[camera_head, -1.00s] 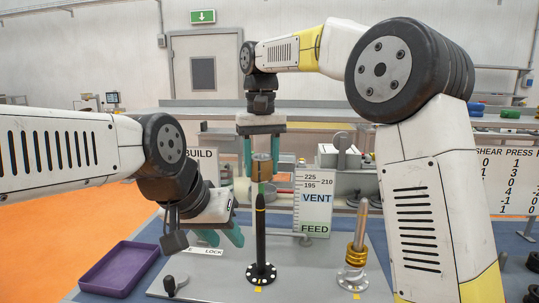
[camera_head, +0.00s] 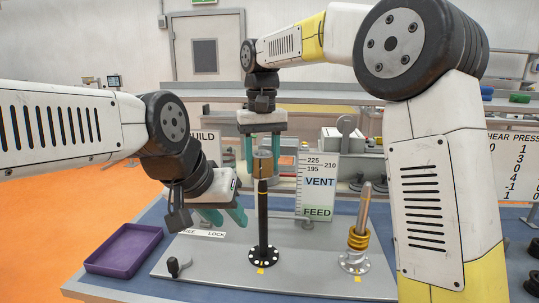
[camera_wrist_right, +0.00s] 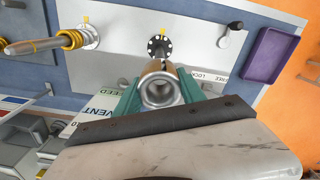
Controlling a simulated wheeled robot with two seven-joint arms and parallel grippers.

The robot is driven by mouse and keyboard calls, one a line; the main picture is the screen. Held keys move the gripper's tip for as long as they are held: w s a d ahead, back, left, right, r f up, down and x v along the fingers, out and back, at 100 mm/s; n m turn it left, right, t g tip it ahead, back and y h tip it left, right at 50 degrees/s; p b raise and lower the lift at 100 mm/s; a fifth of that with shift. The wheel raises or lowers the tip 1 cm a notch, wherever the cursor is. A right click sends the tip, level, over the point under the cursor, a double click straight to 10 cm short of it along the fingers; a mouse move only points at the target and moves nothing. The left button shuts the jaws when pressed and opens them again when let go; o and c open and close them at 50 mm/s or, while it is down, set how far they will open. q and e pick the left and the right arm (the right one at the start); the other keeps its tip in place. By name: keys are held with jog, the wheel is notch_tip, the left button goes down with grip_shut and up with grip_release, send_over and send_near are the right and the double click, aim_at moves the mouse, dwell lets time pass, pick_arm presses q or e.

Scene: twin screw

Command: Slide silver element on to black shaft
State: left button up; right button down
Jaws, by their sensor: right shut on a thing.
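The silver element (camera_head: 263,164), a short hollow cylinder with a brass-brown outside, is held upright between the green fingers of my right gripper (camera_head: 263,150). In the right wrist view its open silver end (camera_wrist_right: 160,92) faces the camera, between the fingers. The black shaft (camera_head: 263,215) stands upright on a round black flange on the grey plate, directly below the element. My left gripper (camera_head: 223,216) is open and empty, left of the shaft.
A silver post with gold rings (camera_head: 357,240) stands to the right of the shaft. A white VENT/FEED gauge board (camera_head: 319,185) stands behind the shaft. A small black lever (camera_head: 176,266) is at the plate's front left. A purple tray (camera_head: 124,250) lies farther left.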

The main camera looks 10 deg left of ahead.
aim_at(262, 177)
jog(key=shift+f, duration=1.2)
jog(key=shift+f, duration=0.2)
jog(key=shift+f, duration=4.55)
jog(key=c, duration=0.6)
grip_release()
jog(key=shift+f, duration=0.1)
jog(key=shift+r, duration=3.9)
